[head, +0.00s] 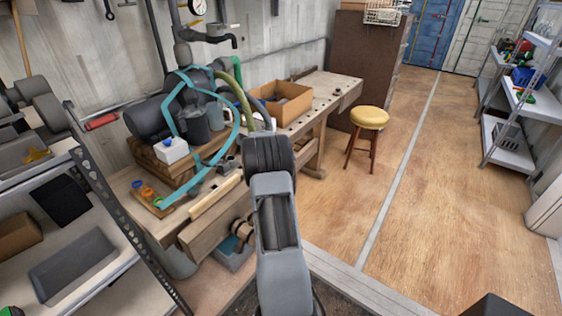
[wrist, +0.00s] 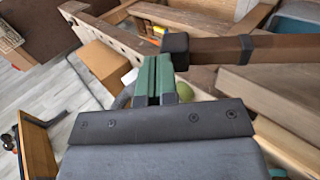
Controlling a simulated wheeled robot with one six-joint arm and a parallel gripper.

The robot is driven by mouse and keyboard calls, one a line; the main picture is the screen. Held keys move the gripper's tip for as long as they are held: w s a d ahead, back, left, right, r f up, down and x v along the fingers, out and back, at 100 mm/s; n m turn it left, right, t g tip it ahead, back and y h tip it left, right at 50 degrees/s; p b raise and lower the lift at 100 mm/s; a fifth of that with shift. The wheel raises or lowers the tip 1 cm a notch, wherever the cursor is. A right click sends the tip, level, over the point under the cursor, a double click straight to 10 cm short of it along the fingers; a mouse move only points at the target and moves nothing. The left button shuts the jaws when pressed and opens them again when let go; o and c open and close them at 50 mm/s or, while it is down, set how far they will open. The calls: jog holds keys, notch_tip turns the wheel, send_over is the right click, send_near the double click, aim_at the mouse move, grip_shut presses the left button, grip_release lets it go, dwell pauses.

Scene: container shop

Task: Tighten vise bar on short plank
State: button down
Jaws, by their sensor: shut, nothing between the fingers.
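The short plank (head: 216,196) is a pale strip of wood in the head view, standing along the bench front beside the wooden vise jaw (head: 208,228). I cannot tell how firmly the jaw presses on it. In the wrist view the vise bar (wrist: 212,50) is a brown rod with dark collars, running right from the fingertips. My gripper (wrist: 154,68) has green fingers, shut together with nothing between them. Its tips are close to the dark collar at the bar's left end; I cannot tell whether they touch. My arm hides the gripper in the head view.
The workbench (head: 340,90) runs back along the wall, with a cardboard box (head: 282,106) and clamped equipment on it. A yellow stool (head: 369,118) stands to the right of it. A metal shelf (head: 75,245) is close on the left. The wooden floor (head: 450,190) at right is clear.

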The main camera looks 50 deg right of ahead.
jog(key=w+d+r+v, duration=0.1)
jog(key=v, duration=1.2)
jog(key=shift+s+r+b, duration=0.45)
jog(key=shift+r, duration=0.05)
jog(key=shift+a, duration=0.15)
